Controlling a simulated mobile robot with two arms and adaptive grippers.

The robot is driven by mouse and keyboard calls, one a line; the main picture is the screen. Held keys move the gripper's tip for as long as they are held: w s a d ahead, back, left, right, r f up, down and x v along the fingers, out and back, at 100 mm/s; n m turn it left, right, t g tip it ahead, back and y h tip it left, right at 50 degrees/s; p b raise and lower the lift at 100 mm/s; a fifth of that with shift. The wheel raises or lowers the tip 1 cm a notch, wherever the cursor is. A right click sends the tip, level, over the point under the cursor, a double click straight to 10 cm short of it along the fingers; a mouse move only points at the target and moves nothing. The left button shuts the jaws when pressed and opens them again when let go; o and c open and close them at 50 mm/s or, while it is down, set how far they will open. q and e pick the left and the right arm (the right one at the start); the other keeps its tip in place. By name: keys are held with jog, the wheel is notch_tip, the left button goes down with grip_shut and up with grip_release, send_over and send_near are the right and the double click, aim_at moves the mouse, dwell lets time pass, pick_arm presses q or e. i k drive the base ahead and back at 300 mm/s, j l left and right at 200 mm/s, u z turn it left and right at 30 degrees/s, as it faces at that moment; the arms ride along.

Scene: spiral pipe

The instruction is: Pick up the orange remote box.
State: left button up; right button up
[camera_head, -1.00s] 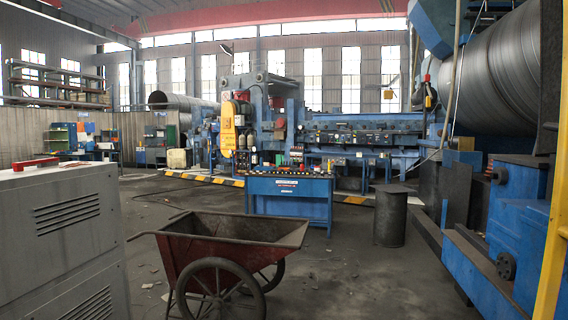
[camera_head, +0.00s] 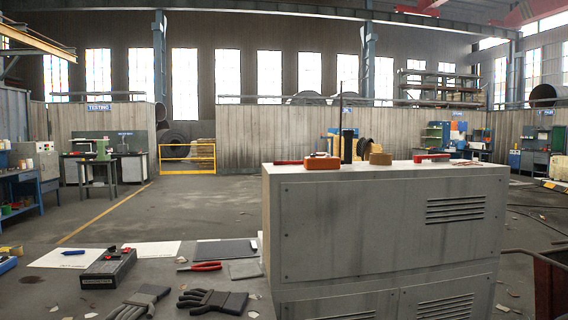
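The orange remote box (camera_head: 322,162) lies on top of a grey metal cabinet (camera_head: 380,230), near the left part of its top. A dark upright object with a thin antenna (camera_head: 347,145) stands just to its right. A thin red item (camera_head: 288,162) lies at its left. Neither of my grippers shows in the head view.
A brown tape roll (camera_head: 380,158) and a red handle-like item (camera_head: 432,157) are also on the cabinet top. Gloves (camera_head: 212,301), red pliers (camera_head: 199,266) and a dark box (camera_head: 108,268) lie at lower left. The floor behind is mostly clear. A cart (camera_head: 552,285) shows at right.

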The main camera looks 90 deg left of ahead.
aim_at(310, 162)
jog(key=u, duration=2.3)
jog(key=i+l+u, duration=0.1)
jog(key=u, duration=0.2)
